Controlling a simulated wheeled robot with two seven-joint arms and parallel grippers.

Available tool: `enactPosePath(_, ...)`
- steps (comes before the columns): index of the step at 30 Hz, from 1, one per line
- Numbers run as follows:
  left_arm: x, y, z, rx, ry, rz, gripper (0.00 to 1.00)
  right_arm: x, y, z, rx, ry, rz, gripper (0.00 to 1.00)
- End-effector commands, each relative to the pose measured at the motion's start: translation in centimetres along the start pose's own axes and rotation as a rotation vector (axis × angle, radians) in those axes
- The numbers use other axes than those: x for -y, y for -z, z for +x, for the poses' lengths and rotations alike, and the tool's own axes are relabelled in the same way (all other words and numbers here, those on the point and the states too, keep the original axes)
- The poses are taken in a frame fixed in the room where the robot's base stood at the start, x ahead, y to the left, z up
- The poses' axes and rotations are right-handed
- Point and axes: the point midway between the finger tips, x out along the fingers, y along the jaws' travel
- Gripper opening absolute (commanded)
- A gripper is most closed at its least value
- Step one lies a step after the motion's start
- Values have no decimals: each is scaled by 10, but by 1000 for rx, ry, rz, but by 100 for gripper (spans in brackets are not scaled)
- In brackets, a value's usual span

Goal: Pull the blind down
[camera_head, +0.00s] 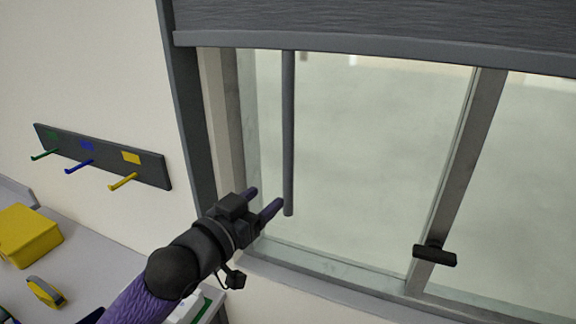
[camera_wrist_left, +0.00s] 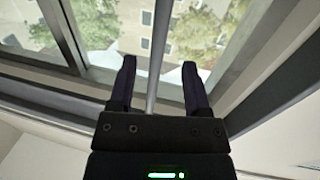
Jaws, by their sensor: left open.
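The dark grey blind (camera_head: 380,22) hangs across the top of the window, with its lower bar near the top of the head view. A grey pull rod (camera_head: 288,130) hangs down from the bar on the left side. My left gripper (camera_head: 266,200) is open just left of the rod's lower end in the head view. In the left wrist view the rod (camera_wrist_left: 156,62) runs between the two spread fingers of the gripper (camera_wrist_left: 157,80), with gaps on both sides. My right gripper is in neither view.
The window has a dark frame and a middle post with a black handle (camera_head: 434,255). A hook rack (camera_head: 101,156) with green, blue and yellow hooks is on the wall at left. A yellow box (camera_head: 27,236) stands on the counter at lower left.

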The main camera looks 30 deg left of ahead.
Motion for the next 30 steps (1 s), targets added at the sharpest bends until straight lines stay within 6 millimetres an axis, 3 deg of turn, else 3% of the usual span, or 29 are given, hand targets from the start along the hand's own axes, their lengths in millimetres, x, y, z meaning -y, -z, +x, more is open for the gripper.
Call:
enactPosePath(6,0,3,49,-2,2,-1,62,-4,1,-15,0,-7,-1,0)
enactPosePath(10,0,1,69,-1,2,0,62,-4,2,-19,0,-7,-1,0)
enactPosePath(15,0,-1,81,1,1,2,62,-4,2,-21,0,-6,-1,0)
enactPosePath(22,0,-1,81,1,1,2,62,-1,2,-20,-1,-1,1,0)
enactPosePath(30,0,-1,81,1,1,2,5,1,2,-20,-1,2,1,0)
